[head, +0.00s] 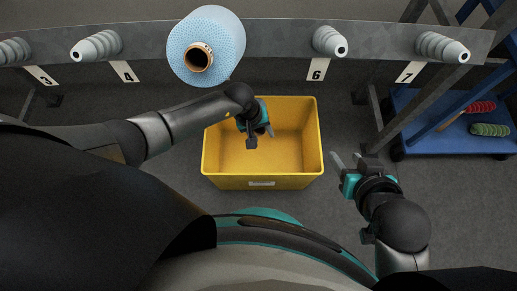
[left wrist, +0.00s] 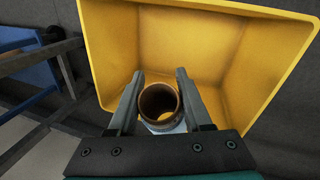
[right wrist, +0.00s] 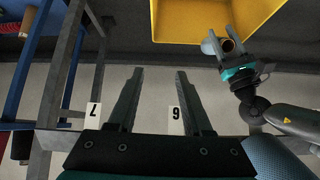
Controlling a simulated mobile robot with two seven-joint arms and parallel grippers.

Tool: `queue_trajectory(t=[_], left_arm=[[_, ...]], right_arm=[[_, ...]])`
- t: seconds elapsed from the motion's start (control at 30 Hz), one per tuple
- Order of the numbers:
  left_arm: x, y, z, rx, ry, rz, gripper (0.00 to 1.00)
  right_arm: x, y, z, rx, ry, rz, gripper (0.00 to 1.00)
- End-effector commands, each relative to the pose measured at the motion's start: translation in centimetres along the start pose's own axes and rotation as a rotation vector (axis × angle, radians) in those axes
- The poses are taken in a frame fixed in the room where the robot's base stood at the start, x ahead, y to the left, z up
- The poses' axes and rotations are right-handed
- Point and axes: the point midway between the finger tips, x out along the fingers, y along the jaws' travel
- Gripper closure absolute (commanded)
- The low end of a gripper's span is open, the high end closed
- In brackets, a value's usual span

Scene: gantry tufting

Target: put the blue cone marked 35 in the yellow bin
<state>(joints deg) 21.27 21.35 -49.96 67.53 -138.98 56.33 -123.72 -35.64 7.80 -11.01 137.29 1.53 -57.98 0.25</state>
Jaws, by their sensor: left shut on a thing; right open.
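My left gripper (head: 257,132) is over the yellow bin (head: 211,152), shut on a small cone with a brown tube end. In the left wrist view the brown tube (left wrist: 159,100) sits between the fingers, with a little pale blue beside it and the bin behind. The right wrist view shows the cone's pale bluish side (right wrist: 208,46) at the bin's edge in the picture. The head view mostly hides it. No number is readable on it. My right gripper (head: 346,170) is open and empty, right of the bin.
A large light-blue cone (head: 225,40) with a brown core is on the grey beam (head: 280,32), between labels 4 and 6. Grey ridged pegs (head: 330,41) stand along the beam. A blue cart (head: 450,140) with red and green items is at right.

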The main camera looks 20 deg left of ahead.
Motion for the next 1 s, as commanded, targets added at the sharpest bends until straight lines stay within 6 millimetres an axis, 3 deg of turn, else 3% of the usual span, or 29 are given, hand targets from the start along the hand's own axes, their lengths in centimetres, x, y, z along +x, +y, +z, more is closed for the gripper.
queue_trajectory(t=[0.43, 1.0], left_arm=[[2.0, -0.5, 0.0, 0.001, 0.001, 0.0, 1.0], [3.9, -1.0, 0.0, 0.0, 0.0, 0.0, 1.0]], right_arm=[[1.5, -2.8, -1.8, 0.015, 0.263, -0.077, 0.5], [0.9, -5.3, -3.4, 0.061, 0.541, -0.148, 0.5]])
